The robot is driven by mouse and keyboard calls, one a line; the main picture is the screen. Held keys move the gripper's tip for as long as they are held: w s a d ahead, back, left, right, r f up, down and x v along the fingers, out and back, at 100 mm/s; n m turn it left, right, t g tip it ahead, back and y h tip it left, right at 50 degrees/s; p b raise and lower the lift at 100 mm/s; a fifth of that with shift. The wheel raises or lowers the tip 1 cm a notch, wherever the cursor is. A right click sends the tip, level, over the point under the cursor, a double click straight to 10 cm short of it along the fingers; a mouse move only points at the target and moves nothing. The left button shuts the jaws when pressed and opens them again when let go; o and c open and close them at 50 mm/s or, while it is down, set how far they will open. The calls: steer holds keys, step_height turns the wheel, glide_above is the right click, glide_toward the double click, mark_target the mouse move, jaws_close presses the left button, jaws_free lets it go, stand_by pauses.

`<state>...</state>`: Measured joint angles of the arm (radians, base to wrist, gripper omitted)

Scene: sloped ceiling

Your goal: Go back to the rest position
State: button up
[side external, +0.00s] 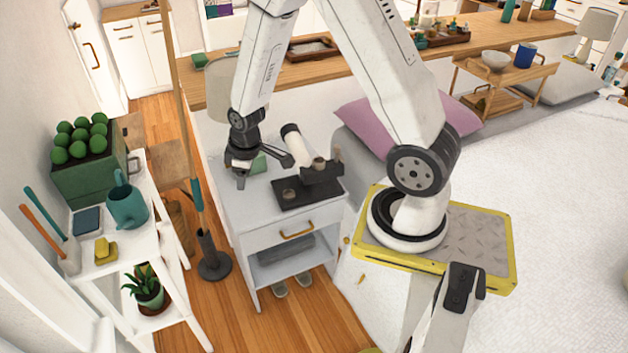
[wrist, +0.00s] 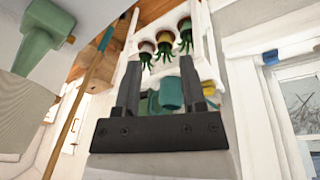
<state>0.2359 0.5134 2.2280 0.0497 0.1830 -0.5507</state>
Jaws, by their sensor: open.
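My gripper (side external: 240,174) is dark and hangs over the left part of the white nightstand (side external: 268,218). In the wrist view the two dark fingers (wrist: 160,76) stand apart with nothing held between them. A teal pot (wrist: 170,93) shows beyond the fingers, some way off. A small green block (side external: 258,165) is right beside the gripper in the side view, partly hidden by it. I cannot tell whether they touch.
A black device with a white cylinder (side external: 293,140) stands on the nightstand, right of the gripper. A white shelf (side external: 95,270) at left holds a teal watering can (side external: 127,206) and a green planter (side external: 88,185). A tall pole (side external: 190,150) stands between shelf and nightstand.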

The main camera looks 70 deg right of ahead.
steer(key=s+a+r+m, duration=0.3)
steer(key=s+a+r, duration=0.5)
steer(key=r, duration=0.1)
steer(key=shift+s+a, duration=0.35)
steer(key=shift+s, duration=0.05)
stand_by(0.7)
